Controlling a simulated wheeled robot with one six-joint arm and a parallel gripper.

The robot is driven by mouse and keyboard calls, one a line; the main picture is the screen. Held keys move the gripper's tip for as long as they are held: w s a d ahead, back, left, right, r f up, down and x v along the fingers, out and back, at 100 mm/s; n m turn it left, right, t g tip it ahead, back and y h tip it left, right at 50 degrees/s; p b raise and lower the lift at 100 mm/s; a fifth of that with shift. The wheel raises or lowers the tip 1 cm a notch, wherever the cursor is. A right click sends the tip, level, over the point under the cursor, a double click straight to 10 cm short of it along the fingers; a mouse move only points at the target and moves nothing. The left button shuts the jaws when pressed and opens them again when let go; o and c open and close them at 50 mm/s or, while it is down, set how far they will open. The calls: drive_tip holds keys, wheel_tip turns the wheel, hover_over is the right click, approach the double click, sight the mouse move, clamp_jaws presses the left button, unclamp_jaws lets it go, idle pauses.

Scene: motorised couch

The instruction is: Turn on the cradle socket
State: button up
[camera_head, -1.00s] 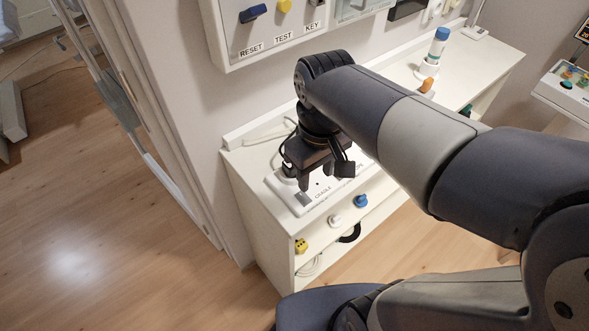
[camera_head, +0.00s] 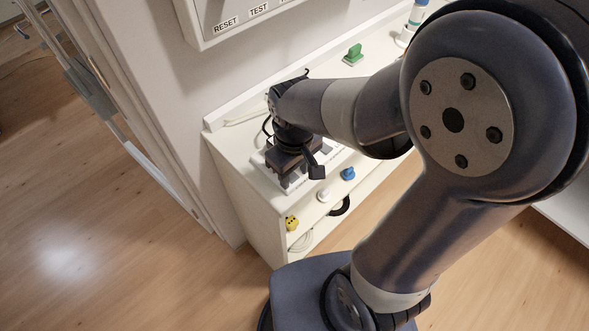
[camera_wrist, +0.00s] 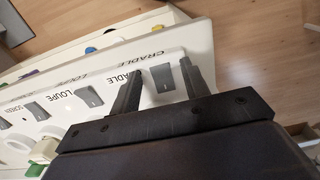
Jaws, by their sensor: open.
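The white socket strip (camera_wrist: 215,57) lies on the shelf top, with grey rocker switches labelled CRADLE, LOUPE and SCREEN. The CRADLE switch (camera_wrist: 163,78) shows between the fingers of my gripper (camera_wrist: 161,70) in the wrist view. The LOUPE switch (camera_wrist: 88,97) is left of the fingers. My gripper is open and empty, pointing down over the near end of the strip in the head view (camera_head: 295,181). It hides most of the strip there. I cannot tell whether the fingertips touch the strip or how the rocker is tilted.
A white shelf unit (camera_head: 228,165) stands against the wall. A green object (camera_head: 353,53) stands farther back. A panel labelled RESET and TEST (camera_head: 235,25) hangs above. Open wooden floor lies left.

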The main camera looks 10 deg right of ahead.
clamp_jaws()
drive_tip(key=shift+w+a+r+g+h+p, duration=0.2)
drive_tip(key=shift+g+h+p, duration=0.3)
drive_tip(key=shift+p, duration=0.6)
drive_tip(key=shift+w+a+f+g+h+p, duration=0.1)
drive_tip(key=shift+w+g+h+p, duration=0.15)
drive_tip(key=shift+g+h+p, duration=0.6)
drive_tip(key=shift+g+y, duration=0.25)
unclamp_jaws()
